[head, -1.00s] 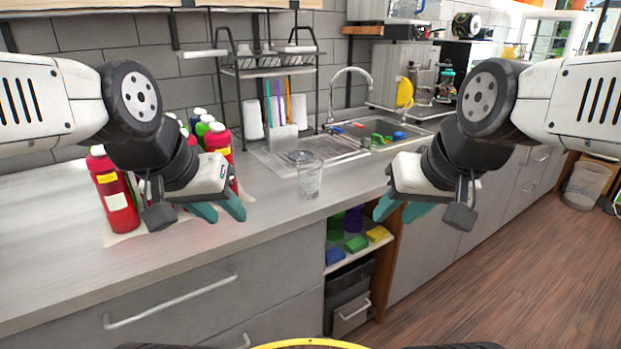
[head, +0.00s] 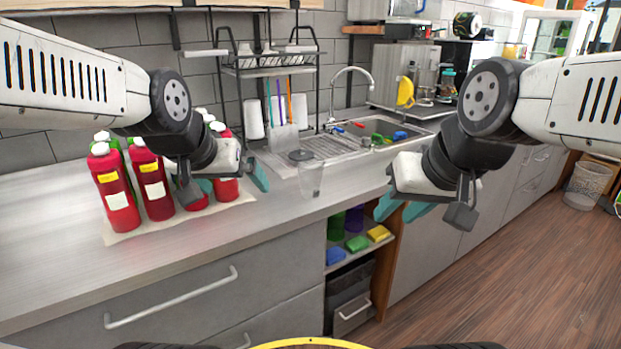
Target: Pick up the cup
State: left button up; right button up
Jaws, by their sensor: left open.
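A clear cup (head: 311,180) stands upright on the grey counter, in front of the sink's drainboard. My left gripper (head: 228,184) is open and empty over the counter, to the left of the cup and apart from it. It hides part of the bottles behind it. My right gripper (head: 422,208) is to the right of the cup, in front of the counter's edge, apart from the cup. Its fingers look spread with nothing between them.
Several red bottles (head: 155,182) stand on a pale mat (head: 128,236) at the left. The sink (head: 385,128) is behind the cup, with a dark round lid-like piece (head: 301,156) near its drainboard. Counter (head: 270,228) left of the cup is clear.

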pick_arm(q)
jog(key=w+d+f+m+t, duration=0.1)
jog(key=w, duration=0.6)
jog(key=w+d+f+t, duration=0.1)
jog(key=w+t, duration=0.1)
jog(key=w, duration=0.6)
jog(key=m+t+h, duration=0.4)
jog(key=t+h, duration=0.1)
jog(key=h, duration=0.1)
send_near(316, 161)
jog(key=shift+w+f, duration=0.1)
jog(key=shift+w, duration=0.65)
jog(key=shift+d+f+h, duration=0.3)
jog(key=shift+d+h, duration=0.1)
jog(key=shift+h, duration=0.1)
jog(key=x, duration=0.7)
jog(key=shift+w+r, duration=0.1)
jog(key=shift+w, duration=0.35)
jog(key=shift+c, duration=0.5)
jog(key=c, duration=1.3)
